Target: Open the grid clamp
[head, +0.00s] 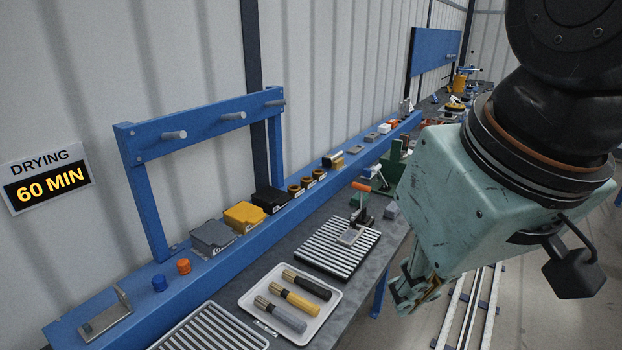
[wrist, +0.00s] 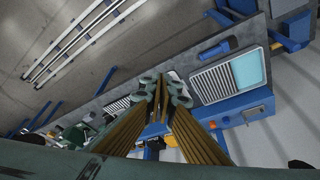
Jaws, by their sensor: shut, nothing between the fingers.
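The grid clamp (head: 364,207) stands on a dark plate with pale bars (head: 322,250), toward the bench's front edge. Its orange handle (head: 361,187) is at the top, and a small light grey piece (head: 350,235) lies at its foot on the bars. I cannot tell whether the clamp presses on that piece. My gripper (head: 413,293) is to the right of the clamp, in front of the bench edge and apart from it. In the wrist view its fingers (wrist: 161,88) are together with nothing between them, and they hide part of the bench; I cannot make out the clamp there.
A white tray (head: 247,301) with three cylindrical handled parts lies left of the plate. A second barred tray (head: 205,330) is nearer. The blue shelf (head: 325,173) behind carries grey, yellow and black blocks. A green fixture (head: 390,165) stands beyond the clamp. Floor rails (head: 470,308) run below my gripper.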

